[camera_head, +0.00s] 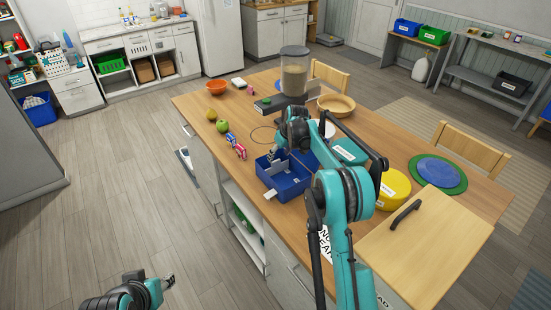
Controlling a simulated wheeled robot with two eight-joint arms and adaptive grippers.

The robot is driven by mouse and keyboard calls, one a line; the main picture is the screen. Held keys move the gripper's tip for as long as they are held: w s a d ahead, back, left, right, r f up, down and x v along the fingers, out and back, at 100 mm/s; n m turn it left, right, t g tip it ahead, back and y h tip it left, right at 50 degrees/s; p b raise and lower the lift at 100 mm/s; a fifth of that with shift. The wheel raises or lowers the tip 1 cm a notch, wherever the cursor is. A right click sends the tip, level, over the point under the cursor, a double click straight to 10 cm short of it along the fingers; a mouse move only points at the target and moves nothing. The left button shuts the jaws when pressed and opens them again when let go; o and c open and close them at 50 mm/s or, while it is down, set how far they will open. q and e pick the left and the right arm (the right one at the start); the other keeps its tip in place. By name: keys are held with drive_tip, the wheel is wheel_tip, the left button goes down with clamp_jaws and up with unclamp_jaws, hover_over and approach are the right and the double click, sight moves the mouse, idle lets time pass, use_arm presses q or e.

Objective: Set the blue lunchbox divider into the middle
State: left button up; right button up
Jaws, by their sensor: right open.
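A blue lunchbox (290,188) stands open near the front edge of the wooden table, with a small white label on its side. A lighter blue-grey area shows inside it; I cannot tell whether this is the divider, its floor or an inner wall. My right gripper (277,158) is open over the far left part of the lunchbox. Its arm comes in from the lower right and hides part of the box. My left gripper (168,281) is low at the bottom left, away from the table, too small to judge its fingers.
A patterned red and blue item (236,146) lies left of the lunchbox. A teal box (349,151) and a yellow round container (394,190) stand to its right. A wooden board (430,245) lies at the right.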

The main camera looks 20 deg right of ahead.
sight(276, 161)
drive_tip(key=shift+b+x, duration=0.35)
drive_tip(key=shift+x, duration=2.4)
drive_tip(key=shift+d, duration=0.1)
